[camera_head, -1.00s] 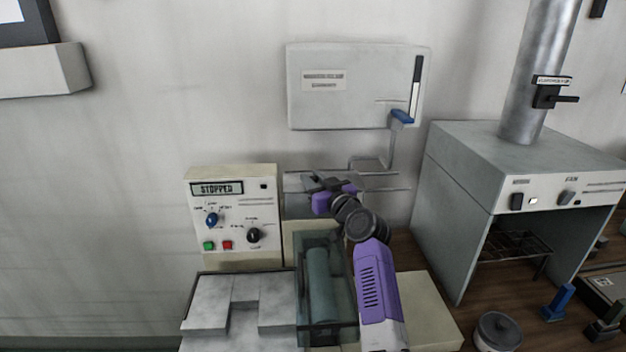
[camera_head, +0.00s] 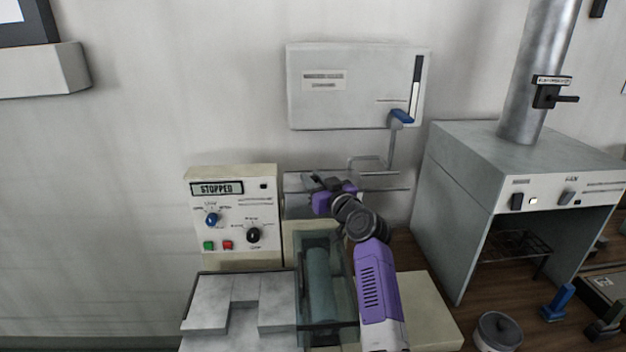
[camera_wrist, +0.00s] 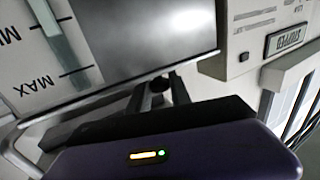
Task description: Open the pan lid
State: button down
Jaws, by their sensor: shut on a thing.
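A grey flat panel (camera_head: 296,205), which looks like the pan lid, stands behind my gripper below the wall box; the arm hides part of it. My gripper (camera_head: 322,184) is at its upper edge. In the wrist view a dark glossy panel (camera_wrist: 150,35) with a light metal rim fills the upper middle. There my gripper (camera_wrist: 157,90) is shut on a small dark handle piece at the panel's lower rim. The fingers hide most of the grasped part. I cannot tell how far the lid is tilted.
A control box (camera_head: 232,215) reading STOPPED stands on the left. A wall box (camera_head: 345,85) with a level gauge and blue lever hangs above. A glass-sided roller unit (camera_head: 322,285) lies beneath my arm.

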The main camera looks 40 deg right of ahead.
jog(key=s+d+b, duration=0.1)
jog(key=s+d, duration=0.1)
jog(key=s+d+b, duration=0.2)
jog(key=d, duration=0.1)
jog(key=s+d+b, duration=0.1)
jog(key=d, duration=0.2)
jog(key=shift+s+b, duration=0.3)
jog(key=shift+s, duration=0.1)
jog(key=c, duration=1.2)
grip_release()
jog(key=b+v, duration=0.1)
jog(key=v, duration=0.6)
jog(key=shift+s, duration=0.4)
